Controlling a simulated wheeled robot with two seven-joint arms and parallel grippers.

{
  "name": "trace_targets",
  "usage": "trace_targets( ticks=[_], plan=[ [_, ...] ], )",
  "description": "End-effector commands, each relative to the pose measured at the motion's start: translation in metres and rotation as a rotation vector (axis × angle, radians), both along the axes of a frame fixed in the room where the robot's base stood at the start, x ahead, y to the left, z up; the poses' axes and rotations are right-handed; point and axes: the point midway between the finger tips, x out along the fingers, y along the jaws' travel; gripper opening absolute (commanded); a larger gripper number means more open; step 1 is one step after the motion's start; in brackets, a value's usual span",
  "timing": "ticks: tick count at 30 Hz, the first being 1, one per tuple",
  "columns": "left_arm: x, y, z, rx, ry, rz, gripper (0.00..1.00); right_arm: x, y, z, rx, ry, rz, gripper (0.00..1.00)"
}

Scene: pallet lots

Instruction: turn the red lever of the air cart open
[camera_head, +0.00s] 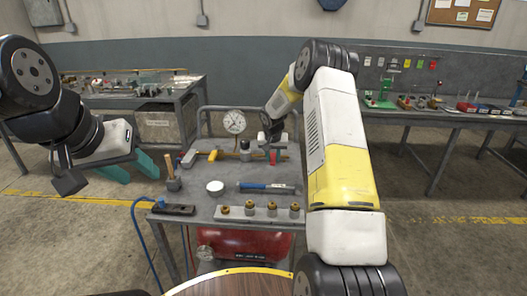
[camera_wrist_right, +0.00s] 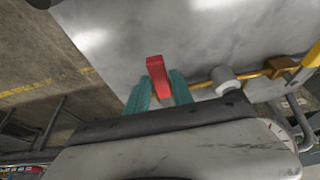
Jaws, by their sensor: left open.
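The air cart (camera_head: 215,207) stands in front of me with a gauge (camera_head: 234,122) and a brass pipe along its back. The red lever (camera_head: 272,157) shows at the pipe, below my right gripper (camera_head: 273,148), in the head view. In the right wrist view the red lever (camera_wrist_right: 156,70) lies between the two teal fingers of my right gripper (camera_wrist_right: 161,88) and sticks out past their tips. Whether the fingers press on it is unclear. My left gripper (camera_head: 136,172) is open and empty, left of the cart.
A red tank (camera_head: 243,244) is below. Workbenches stand behind left and right (camera_head: 440,120).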

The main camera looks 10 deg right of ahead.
Motion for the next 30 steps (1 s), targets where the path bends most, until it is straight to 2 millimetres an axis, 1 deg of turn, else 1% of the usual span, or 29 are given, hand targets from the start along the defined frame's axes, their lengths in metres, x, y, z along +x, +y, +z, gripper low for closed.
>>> trace_targets(
  ticks=[1,3,4,30],
  plan=[
    [0.0,0.0,0.0,0.0,0.0,0.0,0.44,-0.0002,-0.0001,0.0001,0.0,0.0,0.0,0.16],
    [0.0,0.0,0.0,0.0,0.0,0.0,0.44,-0.0002,-0.0001,0.0001,0.0,0.0,0.0,0.02],
    [0.0,0.0,0.0,0.0,0.0,0.0,0.44,-0.0002,0.0,0.0001,0.0,0.0,0.0,0.0],
    [0.0,0.0,0.0,0.0,0.0,0.0,0.44,-0.0004,0.0001,0.0003,0.0,0.001,0.0,0.0]
  ],
)
